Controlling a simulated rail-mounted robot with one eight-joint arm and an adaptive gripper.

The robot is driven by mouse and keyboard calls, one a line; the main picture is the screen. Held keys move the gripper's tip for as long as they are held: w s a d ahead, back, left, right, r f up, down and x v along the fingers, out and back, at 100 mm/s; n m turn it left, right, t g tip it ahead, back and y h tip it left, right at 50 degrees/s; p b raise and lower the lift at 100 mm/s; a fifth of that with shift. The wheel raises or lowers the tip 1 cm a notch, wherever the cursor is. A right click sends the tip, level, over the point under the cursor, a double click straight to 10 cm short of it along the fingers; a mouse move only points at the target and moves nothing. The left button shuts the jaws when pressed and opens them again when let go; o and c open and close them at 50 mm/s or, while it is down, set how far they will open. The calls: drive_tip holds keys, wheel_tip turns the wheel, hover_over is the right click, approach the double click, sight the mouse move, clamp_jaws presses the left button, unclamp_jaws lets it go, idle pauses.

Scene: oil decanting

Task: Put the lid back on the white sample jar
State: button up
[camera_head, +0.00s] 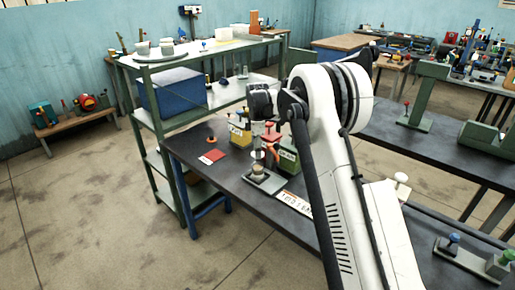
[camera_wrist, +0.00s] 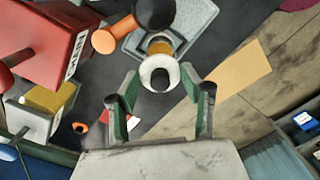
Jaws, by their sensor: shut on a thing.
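My gripper (camera_wrist: 160,78) is shut on a pale round lid (camera_wrist: 146,75) with a dark knob in its middle, seen from above in the wrist view. The fingertips touch it on opposite sides. Just beyond it stands a small jar with an amber band (camera_wrist: 159,46), on a grey tray (camera_wrist: 197,17). The lid overlaps the jar in this view, so I cannot tell whether they touch. In the head view my gripper (camera_head: 258,150) points down over the jar (camera_head: 258,170) on the same tray (camera_head: 275,185). The lid is hard to make out there.
A red can (camera_wrist: 45,40) and a yellow-and-white can (camera_wrist: 42,112) stand left in the wrist view. In the head view a green can (camera_head: 289,160) stands right of the jar.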

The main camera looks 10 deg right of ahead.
sight(258, 165)
drive_tip(key=shift+f+b, duration=1.1)
drive_tip(key=shift+f, duration=1.35)
drive_tip(key=shift+f+b, duration=0.15)
drive_tip(key=shift+b, duration=0.9)
idle(0.8)
idle(0.4)
drive_tip(key=o, duration=1.5)
drive_tip(key=shift+r+p, duration=1.15)
drive_tip(key=shift+r, duration=2.4)
drive_tip(key=shift+c, duration=0.2)
